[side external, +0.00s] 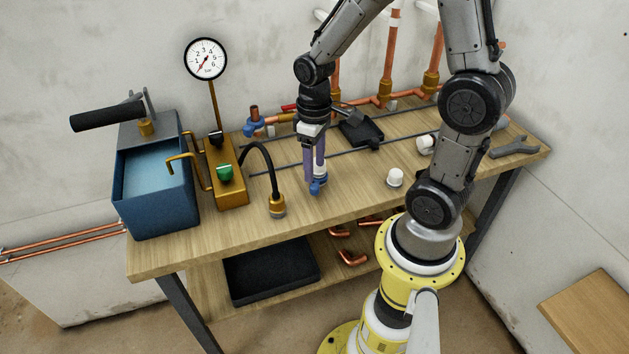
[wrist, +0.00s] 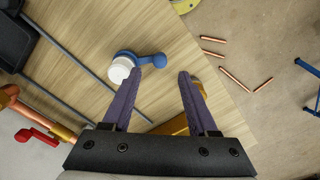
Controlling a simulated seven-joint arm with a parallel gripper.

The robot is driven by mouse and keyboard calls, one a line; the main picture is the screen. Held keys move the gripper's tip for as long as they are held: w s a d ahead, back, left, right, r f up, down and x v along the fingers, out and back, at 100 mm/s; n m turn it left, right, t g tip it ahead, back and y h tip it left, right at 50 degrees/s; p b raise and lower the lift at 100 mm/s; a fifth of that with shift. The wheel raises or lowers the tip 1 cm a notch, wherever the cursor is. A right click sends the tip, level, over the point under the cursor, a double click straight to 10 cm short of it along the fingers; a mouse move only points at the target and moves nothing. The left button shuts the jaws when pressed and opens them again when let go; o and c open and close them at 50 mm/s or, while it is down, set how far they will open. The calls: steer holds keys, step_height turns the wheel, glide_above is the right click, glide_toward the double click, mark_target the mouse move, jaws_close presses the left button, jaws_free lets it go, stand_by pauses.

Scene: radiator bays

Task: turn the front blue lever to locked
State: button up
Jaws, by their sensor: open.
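A blue lever (wrist: 149,58) with a round knob end and a white cap (wrist: 121,69) at its pivot shows in the wrist view. In the side view the blue lever (side external: 317,189) is at the bench front, largely hidden by my gripper (side external: 317,178). My gripper points down at it with its purple fingers open. In the wrist view, the left fingertip of my gripper (wrist: 160,73) overlaps the lever's arm near the cap. The knob lies between the fingertips, a little beyond them. The right fingertip is clear of the lever. I cannot tell whether the left finger touches it.
Another blue fitting (side external: 253,127) sits on the copper pipework behind. A brass hose end (side external: 277,206) stands left of my gripper. A loose white cap (side external: 396,178) is to the right. The blue pump tank (side external: 150,205) and brass manifold (side external: 226,190) fill the bench's left.

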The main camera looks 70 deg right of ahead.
mark_target(314, 185)
step_height(314, 185, down, 6)
steer(key=shift+r, duration=0.15)
stand_by(0.3)
jaws_close()
stand_by(1.3)
